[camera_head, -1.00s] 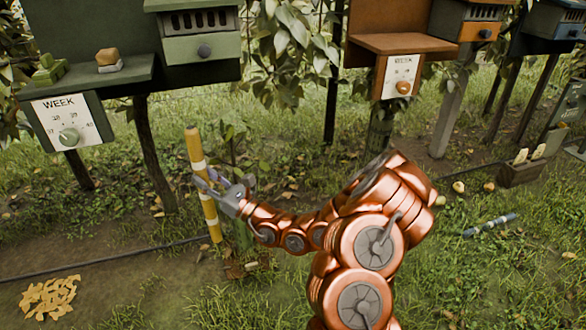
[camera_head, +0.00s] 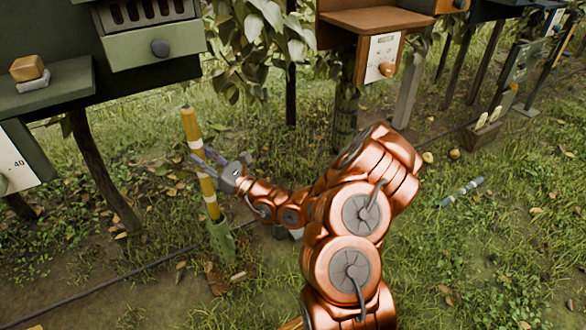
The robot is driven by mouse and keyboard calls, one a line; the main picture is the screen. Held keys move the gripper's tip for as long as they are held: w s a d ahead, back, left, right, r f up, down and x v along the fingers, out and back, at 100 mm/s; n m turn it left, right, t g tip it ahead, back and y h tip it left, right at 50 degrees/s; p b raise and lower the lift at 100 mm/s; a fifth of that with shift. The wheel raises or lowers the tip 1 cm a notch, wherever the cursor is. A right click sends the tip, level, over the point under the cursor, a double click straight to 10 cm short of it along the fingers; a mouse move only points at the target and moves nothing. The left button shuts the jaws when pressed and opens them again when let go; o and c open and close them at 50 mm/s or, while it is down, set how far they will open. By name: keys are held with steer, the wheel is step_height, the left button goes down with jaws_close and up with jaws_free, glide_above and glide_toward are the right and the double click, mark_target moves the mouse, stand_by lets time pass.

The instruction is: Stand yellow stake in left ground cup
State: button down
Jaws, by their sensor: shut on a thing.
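The yellow stake (camera_head: 192,127) has white bands and stands nearly upright, its top tilted slightly left. My gripper (camera_head: 212,172) is shut around its middle, coming from the right. The green ground cup (camera_head: 222,241) stands on the soil directly below. The stake's lower end meets the cup's upper rim in the picture; I cannot tell whether it is inside the cup or just in front of or above it.
A green stand with a shelf (camera_head: 45,92) and drawer box (camera_head: 150,42) is at the upper left. A brown stand (camera_head: 362,22) is at the back. A blue-grey banded stake (camera_head: 462,192) lies in the grass at right. A dark hose (camera_head: 130,273) crosses the ground.

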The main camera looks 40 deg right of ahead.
steer(key=w+d+f, duration=0.2)
steer(key=d+f, duration=0.8)
steer(key=d, duration=0.3)
steer(key=w+d+f+y+b, duration=0.1)
steer(key=w+d+f, duration=0.1)
steer(key=d+f, duration=0.9)
steer(key=d, duration=0.2)
steer(key=shift+w+d+f+n+g, duration=0.2)
steer(key=shift+d+f+n+g, duration=0.1)
steer(key=shift+d, duration=0.05)
steer(key=shift+f+b, duration=0.15)
steer(key=shift+b, duration=0.15)
step_height(320, 180, down, 10)
steer(key=b, duration=0.5)
steer(key=shift+f, duration=0.15)
stand_by(0.4)
steer(key=c, duration=0.7)
jaws_free()
